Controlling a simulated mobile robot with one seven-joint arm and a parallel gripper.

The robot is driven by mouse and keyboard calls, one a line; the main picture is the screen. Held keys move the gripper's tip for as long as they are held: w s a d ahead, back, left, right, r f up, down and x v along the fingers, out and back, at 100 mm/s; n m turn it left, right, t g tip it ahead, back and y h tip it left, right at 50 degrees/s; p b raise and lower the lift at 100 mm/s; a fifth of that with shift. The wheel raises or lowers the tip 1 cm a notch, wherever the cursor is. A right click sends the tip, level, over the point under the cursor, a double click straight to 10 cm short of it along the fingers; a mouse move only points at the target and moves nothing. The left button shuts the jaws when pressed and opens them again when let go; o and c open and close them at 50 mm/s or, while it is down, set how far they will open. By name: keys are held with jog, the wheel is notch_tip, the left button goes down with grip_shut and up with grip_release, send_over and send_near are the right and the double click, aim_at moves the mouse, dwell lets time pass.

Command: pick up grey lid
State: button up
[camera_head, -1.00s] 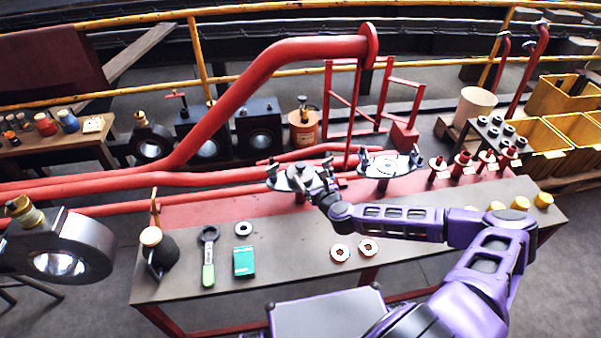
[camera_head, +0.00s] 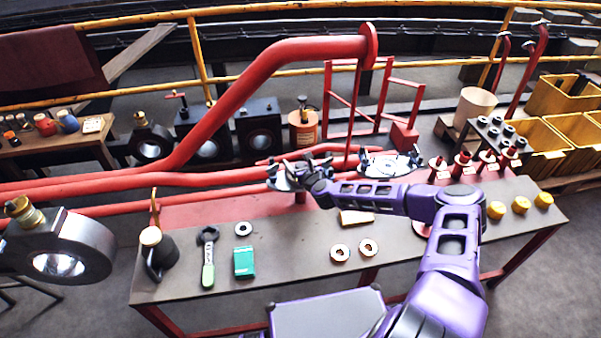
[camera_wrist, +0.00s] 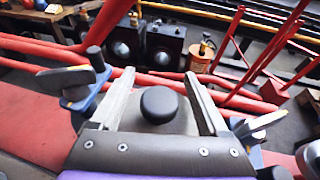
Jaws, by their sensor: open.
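In the wrist view, what looks like the grey lid (camera_wrist: 150,122) shows between my fingers, with a round black knob (camera_wrist: 159,103) on top. My gripper (camera_wrist: 160,78) is open, one finger on each side of the knob. I cannot tell whether the fingers touch it. Clamp-like metal pieces with blue parts stand at the left (camera_wrist: 76,82) and right (camera_wrist: 256,126) of the gripper. In the head view, my gripper (camera_head: 290,174) is over the left red-legged stand and hides most of the lid there.
A similar disc-topped fitting (camera_head: 388,164) stands just right. A thick red pipe (camera_head: 262,70) rises behind. The grey bench (camera_head: 300,270) holds a green-handled wrench (camera_head: 208,258), a green box (camera_head: 244,262), rings (camera_head: 340,254) and a tan block (camera_head: 357,217).

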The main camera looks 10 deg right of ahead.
grip_shut()
jog(key=shift+r, duration=0.1)
dwell(1.2)
